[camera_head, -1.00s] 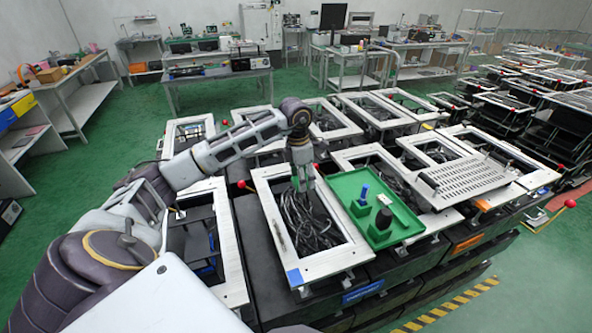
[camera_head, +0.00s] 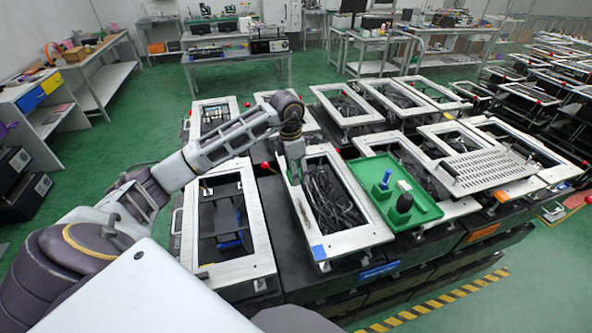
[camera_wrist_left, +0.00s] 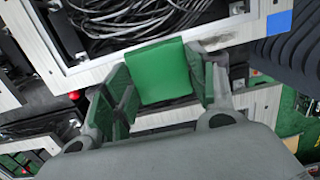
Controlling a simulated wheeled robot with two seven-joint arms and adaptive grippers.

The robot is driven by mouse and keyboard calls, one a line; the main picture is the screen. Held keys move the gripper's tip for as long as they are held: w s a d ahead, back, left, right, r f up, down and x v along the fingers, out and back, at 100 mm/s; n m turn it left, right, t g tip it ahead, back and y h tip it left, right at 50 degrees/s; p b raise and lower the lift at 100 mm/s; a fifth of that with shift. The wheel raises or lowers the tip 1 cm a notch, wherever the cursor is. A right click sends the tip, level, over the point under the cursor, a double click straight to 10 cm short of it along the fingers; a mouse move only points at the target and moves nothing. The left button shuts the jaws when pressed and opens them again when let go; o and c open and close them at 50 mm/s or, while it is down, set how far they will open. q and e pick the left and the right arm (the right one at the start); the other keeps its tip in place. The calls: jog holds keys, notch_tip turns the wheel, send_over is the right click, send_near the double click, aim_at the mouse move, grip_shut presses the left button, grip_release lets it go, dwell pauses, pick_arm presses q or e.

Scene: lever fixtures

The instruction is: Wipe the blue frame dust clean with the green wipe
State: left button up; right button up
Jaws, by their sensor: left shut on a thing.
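The frame with the blue corner (camera_head: 352,241) is a pale rectangular frame around a bay of black cables. Its blue corner patch (camera_head: 318,252) is at the near left and also shows in the left wrist view (camera_wrist_left: 279,22). My left gripper (camera_head: 295,178) is over the far part of this frame's left rail. It is shut on the green wipe (camera_wrist_left: 160,72), which lies flat-looking between the fingers in the left wrist view, over or on a rail. Contact cannot be told. A faint dark smear (camera_head: 303,208) shows on the left rail. My right gripper is out of view.
A green tray (camera_head: 425,210) holding a blue item (camera_head: 386,179) and a black-topped item (camera_head: 404,202) stands right of the frame. Another pale frame (camera_head: 235,272) is close on the left. A perforated plate (camera_head: 490,170) lies farther right. Red knobs stick up between frames.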

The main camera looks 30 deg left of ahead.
pick_arm(q)
jog(key=shift+f, duration=0.1)
jog(key=shift+f+b, duration=0.55)
jog(key=shift+f, duration=0.4)
jog(key=shift+f+b, duration=0.5)
jog(key=shift+f, duration=0.45)
jog(key=shift+r+p, duration=0.1)
jog(key=shift+p, duration=0.2)
jog(key=shift+r+g+y+p, duration=0.1)
jog(key=shift+g+y+p, duration=0.4)
jog(key=shift+p, duration=0.25)
